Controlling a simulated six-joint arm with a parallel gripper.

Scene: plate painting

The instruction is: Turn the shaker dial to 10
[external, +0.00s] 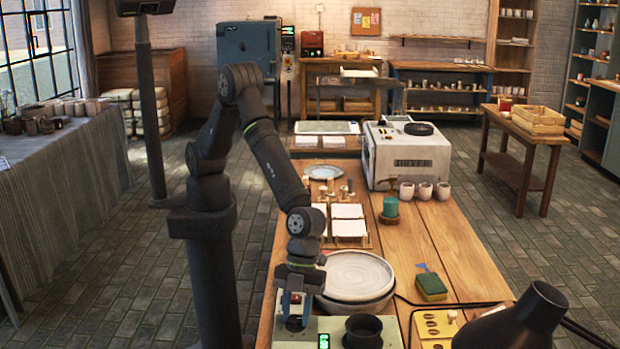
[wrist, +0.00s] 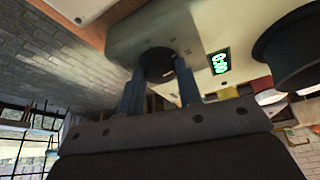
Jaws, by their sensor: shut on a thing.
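The shaker (external: 345,328) is a pale box at the near end of the wooden table, with a black cup (external: 363,331) on top and a lit green display (external: 323,341). In the wrist view the display (wrist: 219,62) shows green digits, tilted and too blurred to read surely. My gripper (external: 294,318) points down at the left part of the shaker. In the wrist view my gripper (wrist: 160,80) has its two fingers on either side of the round dark dial (wrist: 157,60), shut on it. The dial's markings are not visible.
A stack of pale plates (external: 357,273) stands just behind the shaker. A green and yellow sponge (external: 431,286) and a dark lamp head (external: 525,318) are to the right. A turquoise jar (external: 390,207) and several cups stand farther back. The table's right middle is clear.

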